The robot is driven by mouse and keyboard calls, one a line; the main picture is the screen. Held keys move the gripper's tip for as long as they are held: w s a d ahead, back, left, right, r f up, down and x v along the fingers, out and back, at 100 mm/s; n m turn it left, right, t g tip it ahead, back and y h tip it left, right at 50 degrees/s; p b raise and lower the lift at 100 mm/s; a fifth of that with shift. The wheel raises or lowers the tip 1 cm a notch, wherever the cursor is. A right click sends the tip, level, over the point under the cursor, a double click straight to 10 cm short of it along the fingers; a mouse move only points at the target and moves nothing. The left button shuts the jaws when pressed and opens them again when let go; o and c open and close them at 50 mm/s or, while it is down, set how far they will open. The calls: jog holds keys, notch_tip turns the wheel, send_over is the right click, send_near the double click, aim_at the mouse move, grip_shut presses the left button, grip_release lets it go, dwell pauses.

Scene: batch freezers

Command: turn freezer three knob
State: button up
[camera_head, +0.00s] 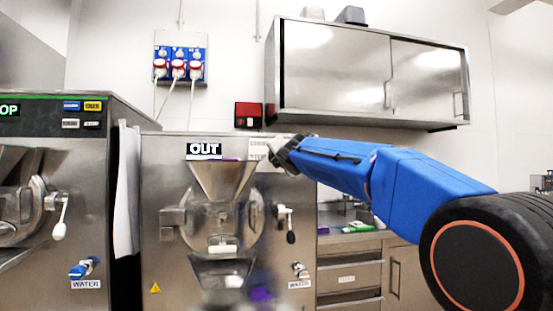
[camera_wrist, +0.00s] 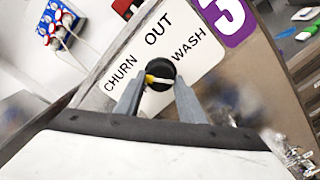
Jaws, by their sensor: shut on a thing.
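The freezer three knob (camera_wrist: 161,69) is round and black with a yellow and white marker. It sits on a white label panel (camera_wrist: 188,68) reading CHURN, OUT and WASH, beside a purple "3". My gripper (camera_wrist: 158,84) has one grey finger on either side of the knob and is shut on it. I cannot tell exactly which word the marker points to. In the head view my gripper (camera_head: 284,156) is at the top right of the middle steel freezer (camera_head: 155,255). It hides the knob there.
A steel hopper (camera_head: 222,180) and a black-tipped lever (camera_head: 289,225) are on the freezer front below my gripper. Another freezer (camera_head: 45,160) stands at the left. A wall cabinet (camera_head: 335,70) hangs above my arm. Drawers (camera_head: 348,277) are at the lower right.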

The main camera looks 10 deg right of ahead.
jog(key=n, duration=1)
jog(key=shift+d+r+n, duration=0.15)
jog(key=shift+d+n, duration=0.05)
jog(key=shift+n, duration=0.1)
dwell(0.4)
jog(key=o, duration=0.8)
jog(key=shift+o, duration=1.2)
jog(key=shift+w, duration=0.1)
jog(key=s, duration=1.7)
jog(key=shift+s+f, duration=0.2)
